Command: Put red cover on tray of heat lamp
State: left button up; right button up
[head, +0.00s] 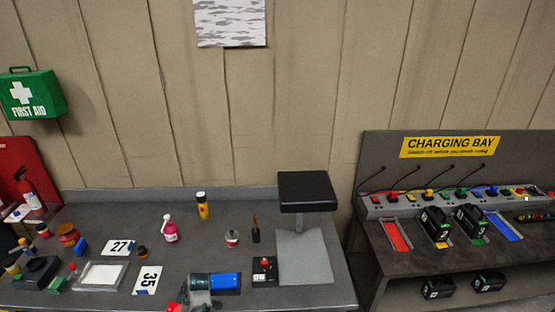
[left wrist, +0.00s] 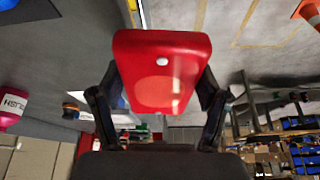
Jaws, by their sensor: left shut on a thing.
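My left gripper (head: 197,297) shows at the bottom edge of the head view, in front of the workbench's near side. In the left wrist view the left gripper (left wrist: 157,110) is shut on the red cover (left wrist: 162,85), a rounded red block with a small white dot. Only a little red shows beside the gripper in the head view. The heat lamp (head: 305,188) has a black square head on a short post. Its grey tray (head: 303,262) lies below and is bare. The gripper is left of the tray, apart from it. My right gripper is not in view.
A black box with a red button (head: 264,269) sits just left of the tray. A blue and teal cylinder (head: 215,281) lies beside my gripper. Bottles, number cards (head: 147,280) and a white-topped tray (head: 100,275) fill the left. The charging bay (head: 450,147) stands right, across a gap.

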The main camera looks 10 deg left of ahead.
pick_arm(q)
jog(key=w+r+m+t+b, duration=0.1)
jog(key=w+r+m+b, duration=0.1)
jog(key=w+r, duration=0.6)
jog(key=w+d+r+m+t+b, duration=0.2)
jog(key=d+r+m+b, duration=0.1)
jog(key=d+r+m, duration=0.6)
jog(key=s+d+f+m+t+h+b, duration=0.1)
jog(key=s+d+f+m+h+b, duration=0.1)
jog(key=s+d+f+m, duration=0.2)
jog(key=s+d+f+m+h+b, duration=0.2)
jog(key=s+d+f+m, duration=0.2)
jog(key=s+d, duration=0.3)
jog(key=s, duration=0.3)
jog(key=shift+d+f+t+h, duration=0.2)
jog(key=shift+d+t+h, duration=0.1)
jog(key=shift+d+t, duration=0.1)
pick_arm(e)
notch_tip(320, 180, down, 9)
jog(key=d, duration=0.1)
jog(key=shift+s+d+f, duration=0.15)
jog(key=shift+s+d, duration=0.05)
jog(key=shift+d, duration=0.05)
